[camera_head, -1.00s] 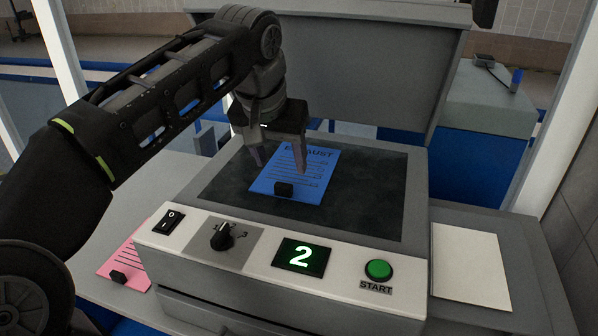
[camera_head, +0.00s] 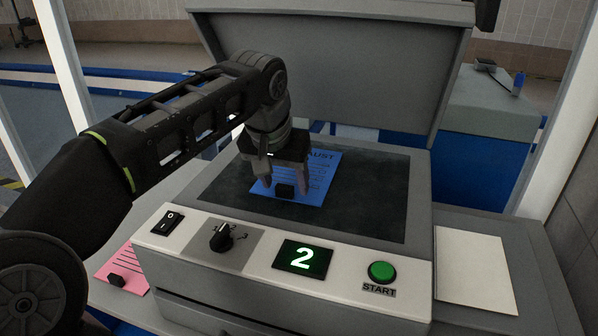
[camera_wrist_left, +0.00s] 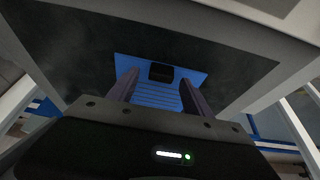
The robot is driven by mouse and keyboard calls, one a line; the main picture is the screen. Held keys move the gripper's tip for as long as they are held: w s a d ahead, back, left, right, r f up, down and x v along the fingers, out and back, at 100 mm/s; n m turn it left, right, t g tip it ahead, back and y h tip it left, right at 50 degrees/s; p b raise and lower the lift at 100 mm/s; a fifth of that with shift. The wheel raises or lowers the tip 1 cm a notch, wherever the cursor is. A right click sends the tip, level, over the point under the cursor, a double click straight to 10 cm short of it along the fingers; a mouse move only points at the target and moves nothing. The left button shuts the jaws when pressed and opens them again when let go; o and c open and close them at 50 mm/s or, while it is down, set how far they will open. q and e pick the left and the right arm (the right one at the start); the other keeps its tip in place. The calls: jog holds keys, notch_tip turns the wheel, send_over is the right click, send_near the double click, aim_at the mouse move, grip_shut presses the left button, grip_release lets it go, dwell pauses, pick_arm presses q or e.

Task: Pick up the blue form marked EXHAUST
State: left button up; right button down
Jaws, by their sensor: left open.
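The blue form (camera_head: 318,178) marked EXHAUST lies on the dark glass bed (camera_head: 370,190) of the copier. My gripper hides part of its heading. A small black block (camera_head: 284,191) sits on the form near its front edge. My left gripper (camera_head: 285,188) is open and empty, its fingers pointing down over the form on either side of the black block. In the left wrist view, the form (camera_wrist_left: 158,95) and the block (camera_wrist_left: 161,72) show between and just beyond the spread fingers (camera_wrist_left: 160,80). My right gripper is not in view.
The copier lid (camera_head: 335,70) stands open behind the bed. The front panel holds a switch (camera_head: 168,223), a knob (camera_head: 221,238), a display (camera_head: 302,258) reading 2 and a green START button (camera_head: 382,271). A pink form (camera_head: 122,270) lies left, white paper (camera_head: 474,268) right.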

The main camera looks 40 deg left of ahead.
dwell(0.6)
pick_arm(q)
grip_shut()
dwell(0.4)
